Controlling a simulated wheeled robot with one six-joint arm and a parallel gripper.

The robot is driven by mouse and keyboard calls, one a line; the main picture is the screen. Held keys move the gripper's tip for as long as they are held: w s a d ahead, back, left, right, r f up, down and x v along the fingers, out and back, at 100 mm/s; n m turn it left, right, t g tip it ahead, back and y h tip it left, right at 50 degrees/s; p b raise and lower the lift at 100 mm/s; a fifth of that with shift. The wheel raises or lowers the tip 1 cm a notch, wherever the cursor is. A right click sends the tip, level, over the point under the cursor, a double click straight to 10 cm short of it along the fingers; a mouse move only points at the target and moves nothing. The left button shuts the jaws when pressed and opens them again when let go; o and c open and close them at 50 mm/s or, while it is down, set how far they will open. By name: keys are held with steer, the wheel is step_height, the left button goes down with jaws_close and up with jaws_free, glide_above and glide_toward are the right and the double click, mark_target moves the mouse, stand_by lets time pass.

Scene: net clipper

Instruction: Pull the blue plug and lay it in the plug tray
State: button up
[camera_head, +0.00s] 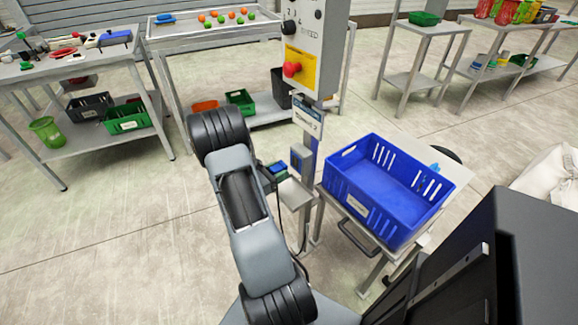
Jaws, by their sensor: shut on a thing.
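My gripper (269,177) shows as a small dark shape at the right side of my grey arm, mostly hidden behind the arm link. A small pale metal tray (296,194), likely the plug tray, is fixed on the post below and a little right of the plug. The fingertips are too small to see clearly.
The post carries a control panel with a red stop button (292,69) on yellow. A large blue crate (372,206) stands on a metal stand right of the post. A sorting table (180,33) with orange and green balls is behind. Open floor (120,230) lies to the left.

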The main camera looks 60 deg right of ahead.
steer(key=shift+f, duration=0.15)
step_height(320, 180, down, 10)
steer(key=b, duration=0.7)
steer(key=shift+r+b, duration=0.2)
steer(key=shift+b, duration=0.15)
stand_by(0.4)
steer(key=shift+d, duration=0.1)
steer(key=shift+x, duration=2.35)
steer(key=shift+s, duration=0.1)
steer(key=shift+f+b, duration=0.75)
steer(key=shift+f, duration=0.05)
steer(key=o, duration=1.3)
steer(key=shift+c, duration=0.2)
